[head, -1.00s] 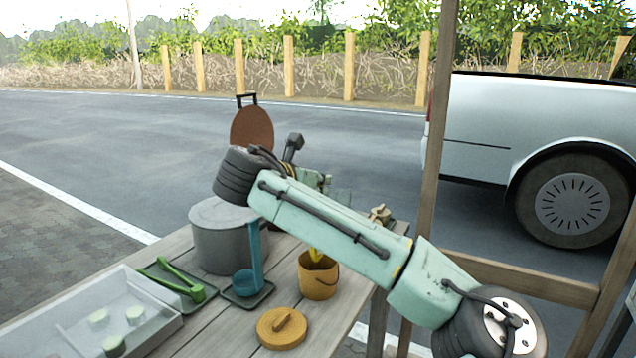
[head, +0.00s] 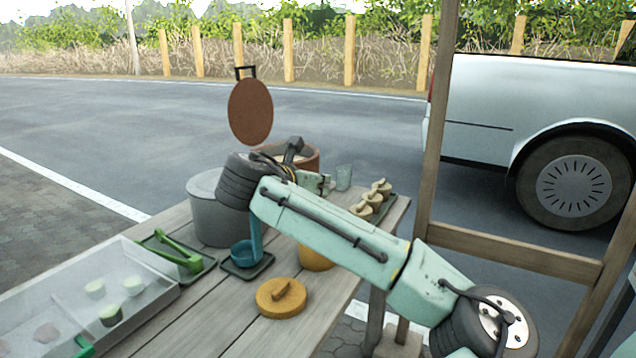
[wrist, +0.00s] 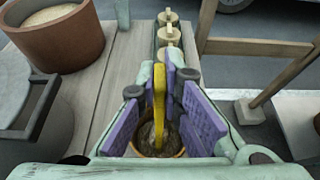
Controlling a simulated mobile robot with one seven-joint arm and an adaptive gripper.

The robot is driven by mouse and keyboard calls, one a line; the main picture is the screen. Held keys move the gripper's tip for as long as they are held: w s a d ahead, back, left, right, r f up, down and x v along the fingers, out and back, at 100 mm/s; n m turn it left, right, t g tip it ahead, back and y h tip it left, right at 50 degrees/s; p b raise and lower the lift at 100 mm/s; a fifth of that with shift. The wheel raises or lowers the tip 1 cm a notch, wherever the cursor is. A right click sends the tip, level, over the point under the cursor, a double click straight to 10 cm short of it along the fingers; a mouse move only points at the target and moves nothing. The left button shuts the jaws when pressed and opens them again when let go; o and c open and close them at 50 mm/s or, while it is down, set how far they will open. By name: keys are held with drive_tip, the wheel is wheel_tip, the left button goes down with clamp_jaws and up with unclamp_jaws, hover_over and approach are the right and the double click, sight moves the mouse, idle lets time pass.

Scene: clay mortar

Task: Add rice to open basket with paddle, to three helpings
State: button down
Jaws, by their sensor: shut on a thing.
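My gripper (wrist: 166,108) is shut on the yellow paddle (wrist: 159,92), held between its purple pads in the wrist view. The paddle points down toward the open basket (wrist: 142,149), round and orange-yellow. Its lower end appears inside the rim, over brownish contents; I cannot tell how much rice is there. In the head view my arm hides the paddle and most of the basket (head: 314,260). The basket's round lid (head: 281,298) lies on the table in front of it. A terracotta tub of rice (wrist: 58,32) stands at the upper left; it also shows behind my arm (head: 304,157).
A grey pot (head: 212,222) stands left of my arm. A blue ladle (head: 243,254) and green tongs (head: 172,250) rest on small trays. A clear case (head: 60,308) is at front left.

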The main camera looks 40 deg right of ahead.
drive_tip(key=shift+f+b, duration=0.3)
drive_tip(key=shift+f, duration=0.2)
idle(0.6)
idle(0.5)
wheel_tip(320, 180, up, 13)
drive_tip(key=p, duration=1.1)
drive_tip(key=shift+b, duration=0.45)
idle(0.9)
drive_tip(key=shift+f+b, duration=0.1)
drive_tip(key=shift+b, duration=1)
